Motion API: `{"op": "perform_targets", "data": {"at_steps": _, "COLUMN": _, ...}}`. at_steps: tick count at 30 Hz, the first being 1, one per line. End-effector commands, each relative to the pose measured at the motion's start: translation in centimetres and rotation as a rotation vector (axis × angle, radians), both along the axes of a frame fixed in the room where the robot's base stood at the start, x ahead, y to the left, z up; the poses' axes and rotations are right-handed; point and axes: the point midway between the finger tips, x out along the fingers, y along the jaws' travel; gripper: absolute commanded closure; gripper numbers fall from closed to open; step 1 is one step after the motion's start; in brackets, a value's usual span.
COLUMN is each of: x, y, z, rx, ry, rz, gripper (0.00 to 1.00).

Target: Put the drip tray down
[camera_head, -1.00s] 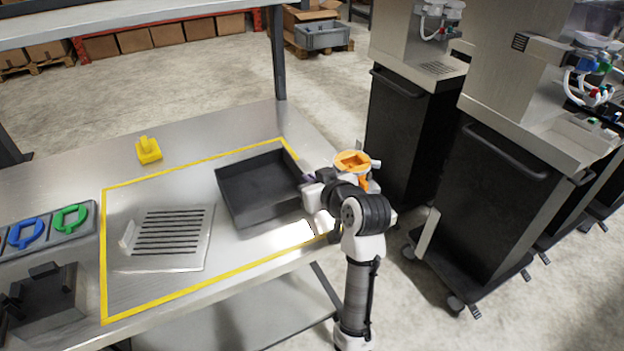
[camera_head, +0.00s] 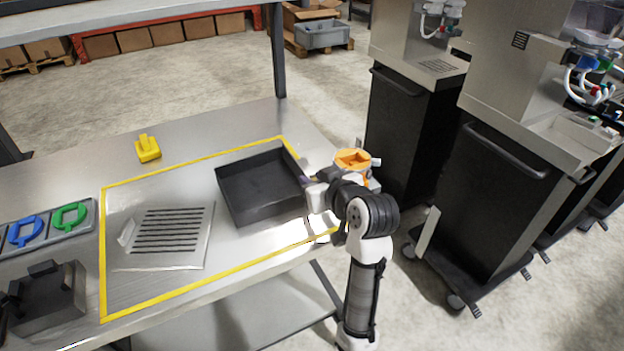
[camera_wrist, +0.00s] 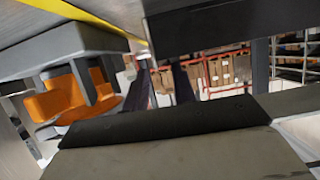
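The black, shallow, empty drip tray (camera_head: 262,188) lies flat on the steel table, inside the yellow outline near its right end. In the wrist view, a dark wall, apparently the tray's (camera_wrist: 200,28), is close at the top right. My gripper (camera_head: 309,184) is at the tray's right side in the head view, its fingertips partly hidden. In the wrist view its two dark fingers (camera_wrist: 160,92) stand apart with open background between them, and nothing shows gripped. Whether a finger still touches the tray cannot be told.
A slotted metal grate (camera_head: 166,235) lies left of the tray inside the outline (camera_head: 103,250). A yellow block (camera_head: 147,149) stands behind. Blue and green rings (camera_head: 70,217) sit in a holder at left. An orange part (camera_head: 352,160) is beside my wrist. Dispensers on black cabinets (camera_head: 505,185) stand right.

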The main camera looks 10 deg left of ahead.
Motion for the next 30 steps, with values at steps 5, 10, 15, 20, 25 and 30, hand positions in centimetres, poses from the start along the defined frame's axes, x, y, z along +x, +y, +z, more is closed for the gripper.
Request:
{"op": "perform_targets", "data": {"at_steps": 5, "x": -3.0, "y": -2.2, "z": 1.3, "rx": -0.002, "ry": -0.006, "rz": -0.004, "gripper": 0.73}}
{"op": "perform_targets", "data": {"at_steps": 10, "x": -5.6, "y": -4.0, "z": 2.7, "rx": -0.001, "ry": -0.005, "rz": -0.004, "gripper": 0.73}}
{"op": "perform_targets", "data": {"at_steps": 15, "x": -7.3, "y": -5.1, "z": 3.6, "rx": -0.001, "ry": -0.003, "rz": -0.002, "gripper": 0.73}}
{"op": "perform_targets", "data": {"at_steps": 20, "x": -7.9, "y": -5.4, "z": 3.9, "rx": -0.002, "ry": -0.001, "rz": 0.000, "gripper": 0.73}}
{"op": "perform_targets", "data": {"at_steps": 25, "x": -7.9, "y": -5.4, "z": 3.9, "rx": -0.001, "ry": -0.001, "rz": 0.000, "gripper": 0.73}}
{"op": "perform_targets", "data": {"at_steps": 30, "x": -6.9, "y": -2.8, "z": 5.6, "rx": 0.030, "ry": -0.076, "rz": 0.017, "gripper": 0.73}}
